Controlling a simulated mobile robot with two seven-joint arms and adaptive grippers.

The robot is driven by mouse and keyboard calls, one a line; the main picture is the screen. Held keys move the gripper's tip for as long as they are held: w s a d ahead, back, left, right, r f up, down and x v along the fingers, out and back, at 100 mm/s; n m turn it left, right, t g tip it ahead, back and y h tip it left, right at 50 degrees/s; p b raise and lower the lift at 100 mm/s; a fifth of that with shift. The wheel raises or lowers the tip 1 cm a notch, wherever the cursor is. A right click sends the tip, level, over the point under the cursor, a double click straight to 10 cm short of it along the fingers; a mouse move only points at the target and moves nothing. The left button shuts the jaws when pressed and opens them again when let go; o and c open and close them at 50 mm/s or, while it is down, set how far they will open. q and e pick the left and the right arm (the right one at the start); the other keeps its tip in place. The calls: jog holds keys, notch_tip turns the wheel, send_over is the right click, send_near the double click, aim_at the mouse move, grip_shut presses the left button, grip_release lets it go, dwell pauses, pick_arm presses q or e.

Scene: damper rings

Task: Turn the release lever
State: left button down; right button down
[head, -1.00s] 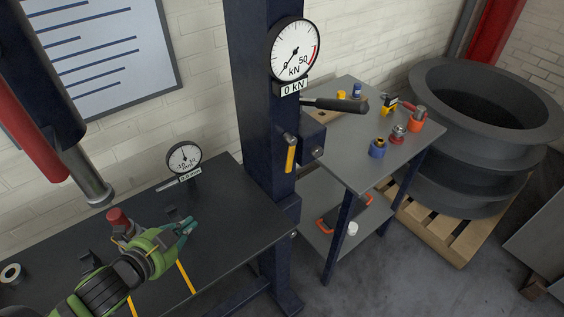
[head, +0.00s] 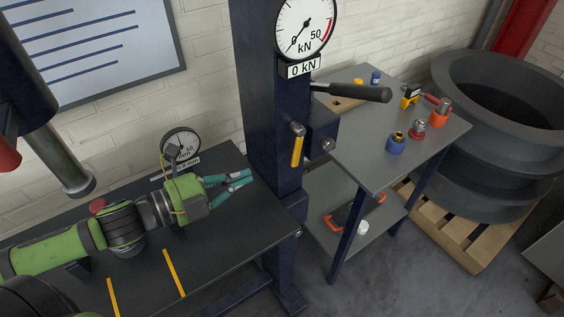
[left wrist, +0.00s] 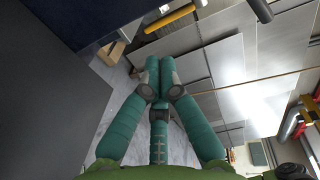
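The lever with a yellow grip (head: 297,150), which I take for the release lever, hangs downward on the side of the dark blue press column (head: 268,110). A yellow bar (left wrist: 170,19), apparently this grip, shows at the top of the left wrist view. My left gripper (head: 249,176) is above the bench, left of the column and apart from the lever, pointing right. Its teal fingers converge, and in the left wrist view the fingertips (left wrist: 160,65) lie close together with nothing between them. My right gripper is not in view.
A black-gripped bar (head: 355,92) sticks out right from the column. A force gauge (head: 305,25) above it reads 0 kN. A dial gauge (head: 181,143) stands behind my left gripper on the dark bench (head: 215,245). A side table (head: 370,150) holds several small parts.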

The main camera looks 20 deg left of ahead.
aim_at(293, 158)
pick_arm(q)
jog(key=x, duration=0.2)
jog(key=p+x, duration=0.1)
jog(key=x, duration=0.2)
jog(key=p+x, duration=0.1)
jog(key=x, duration=0.2)
jog(key=shift+w+d+r, duration=0.1)
jog(key=shift+d+r, duration=0.1)
jog(key=shift+r, duration=0.05)
jog(key=shift+p+x, duration=0.3)
jog(key=shift+x, duration=0.45)
jog(key=shift+f, duration=0.2)
jog(key=w+f+t+h+b, duration=0.1)
jog(key=b, duration=0.3)
jog(key=shift+d, duration=0.4)
jog(key=shift+b, duration=0.3)
jog(key=shift+r, duration=0.3)
